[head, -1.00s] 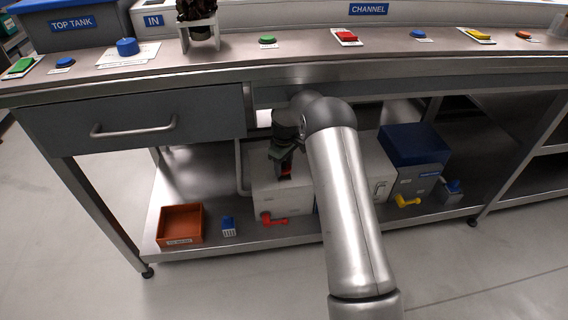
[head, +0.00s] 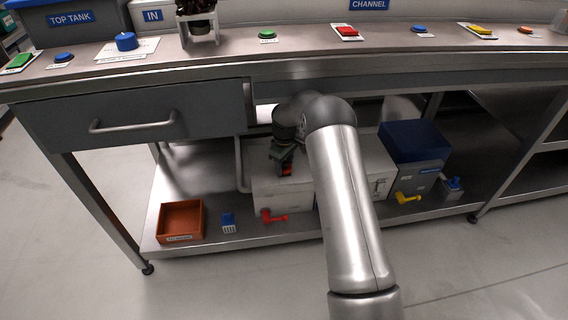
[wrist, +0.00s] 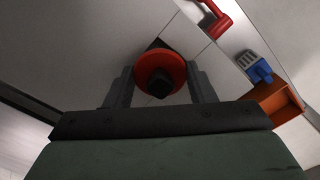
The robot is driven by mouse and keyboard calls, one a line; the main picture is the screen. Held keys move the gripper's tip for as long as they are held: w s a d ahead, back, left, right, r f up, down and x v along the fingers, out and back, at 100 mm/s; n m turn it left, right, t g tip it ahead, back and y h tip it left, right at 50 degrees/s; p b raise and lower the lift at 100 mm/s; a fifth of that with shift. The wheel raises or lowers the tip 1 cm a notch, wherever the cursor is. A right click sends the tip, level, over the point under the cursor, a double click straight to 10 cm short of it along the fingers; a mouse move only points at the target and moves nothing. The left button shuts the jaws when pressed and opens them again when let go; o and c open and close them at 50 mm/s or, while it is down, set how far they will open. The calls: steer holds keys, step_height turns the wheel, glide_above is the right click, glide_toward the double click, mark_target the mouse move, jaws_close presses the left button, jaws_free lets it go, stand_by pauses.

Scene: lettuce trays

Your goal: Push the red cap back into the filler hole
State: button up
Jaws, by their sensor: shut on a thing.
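The red cap (wrist: 176,52), a round red disc with a dark knob, is between the two fingers of my gripper (wrist: 162,86) in the wrist view. The fingers are shut on it. In the head view, my gripper (head: 284,168) points down over the white tank (head: 268,192) on the lower shelf, with a little of the red cap (head: 286,169) showing at its tip. The filler hole is not clearly seen; a dark patch shows behind the cap in the wrist view. I cannot tell whether the cap touches the tank.
A red-handled valve (head: 273,216) sits at the tank's front. On the lower shelf are an orange bin (head: 181,205), a small blue-and-white brush-like item (head: 228,222) and a blue-topped box (head: 414,143). The bench top (head: 225,62) and drawer (head: 130,124) overhang the shelf.

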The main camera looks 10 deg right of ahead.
steer(key=shift+f, duration=0.85)
stand_by(1.6)
